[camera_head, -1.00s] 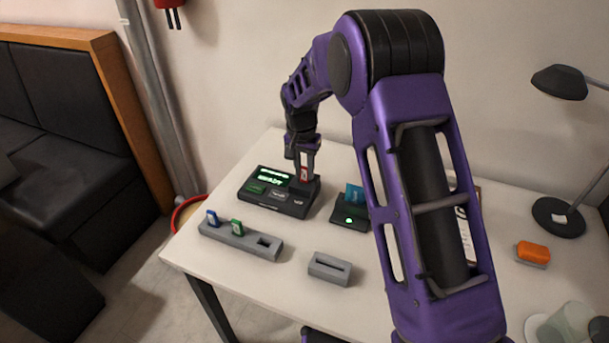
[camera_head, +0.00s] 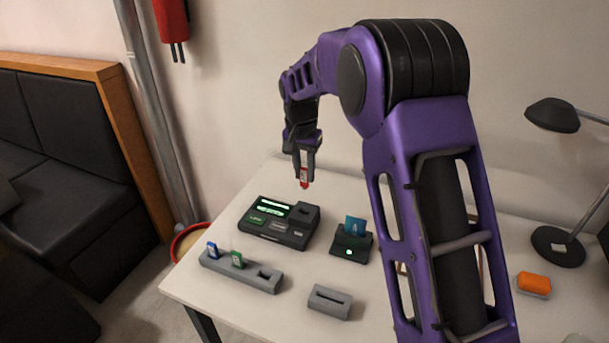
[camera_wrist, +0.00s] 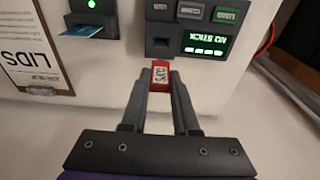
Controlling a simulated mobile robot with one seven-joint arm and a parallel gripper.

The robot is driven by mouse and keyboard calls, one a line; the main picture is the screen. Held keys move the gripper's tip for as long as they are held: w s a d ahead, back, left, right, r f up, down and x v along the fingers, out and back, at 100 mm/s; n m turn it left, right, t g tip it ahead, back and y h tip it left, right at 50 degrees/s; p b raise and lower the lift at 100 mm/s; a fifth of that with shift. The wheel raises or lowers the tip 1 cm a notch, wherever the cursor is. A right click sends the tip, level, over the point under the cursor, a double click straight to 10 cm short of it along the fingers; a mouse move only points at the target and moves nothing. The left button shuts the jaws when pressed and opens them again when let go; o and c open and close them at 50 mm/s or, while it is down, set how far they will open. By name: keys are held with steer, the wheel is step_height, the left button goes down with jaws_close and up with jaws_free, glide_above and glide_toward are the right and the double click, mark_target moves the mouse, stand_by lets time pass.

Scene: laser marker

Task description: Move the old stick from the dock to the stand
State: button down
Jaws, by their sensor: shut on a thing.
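My gripper (camera_head: 304,168) is shut on a red stick (camera_head: 304,182) with a white label and holds it in the air above the back of the table. The stick also shows between the fingertips in the wrist view (camera_wrist: 160,76). The dark dock (camera_head: 277,226) with a lit green screen stands below; in the wrist view its screen reads "NO STICK" (camera_wrist: 205,43). The grey stand (camera_head: 240,271) lies at the table's front left. It holds a blue stick (camera_head: 212,249) and a green stick (camera_head: 237,259); its right-hand slot looks empty.
A small dark reader (camera_head: 350,245) with a blue card and green light stands right of the dock. A grey single-slot block (camera_head: 329,302) lies in front. A lamp (camera_head: 559,246) and an orange item (camera_head: 533,284) are at right. A clipboard (camera_wrist: 32,50) shows in the wrist view.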

stand_by(0.4)
steer(key=s+a+b, duration=0.2)
steer(key=s+a, duration=0.2)
steer(key=s, duration=0.5)
steer(key=shift+s+a, duration=0.15)
steer(key=shift+s, duration=0.05)
stand_by(0.4)
steer(key=s+a+b, duration=0.1)
steer(key=s+a, duration=0.3)
steer(key=s, duration=0.5)
steer(key=shift+s, duration=0.2)
stand_by(0.3)
steer(key=shift+f, duration=4.55)
steer(key=shift+a+f, duration=0.1)
steer(key=shift+f, duration=0.9)
